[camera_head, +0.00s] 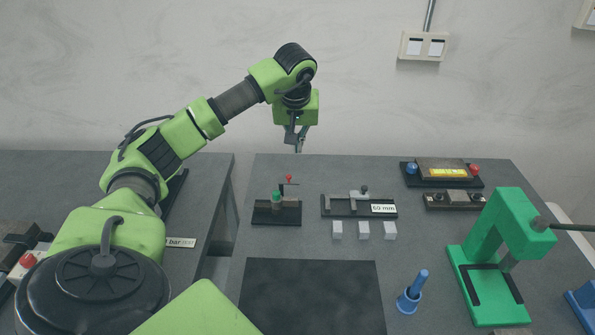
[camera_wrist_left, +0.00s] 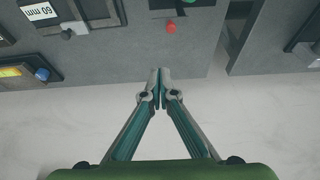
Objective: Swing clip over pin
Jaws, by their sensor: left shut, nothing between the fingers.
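A small dark fixture (camera_head: 276,214) stands on the table's back left part. It carries a green upright piece (camera_head: 276,197) and a thin dark lever with a red knob (camera_head: 289,179). Which part is the clip and which the pin is too small to tell. The red knob also shows in the left wrist view (camera_wrist_left: 171,27), with the fixture cut off by the top edge. My left gripper (camera_head: 298,149) is shut and empty, near the table's back edge, beyond the red knob and apart from it. Its closed fingertips show in the left wrist view (camera_wrist_left: 158,75). My right gripper is not in view.
Right of the fixture is a gauge block labelled 60 mm (camera_head: 345,208), with three white cubes (camera_head: 363,230) in front. A dark mat (camera_head: 310,298), a blue peg on a stand (camera_head: 413,292) and a green press (camera_head: 492,255) stand nearer. A wall rises behind the table.

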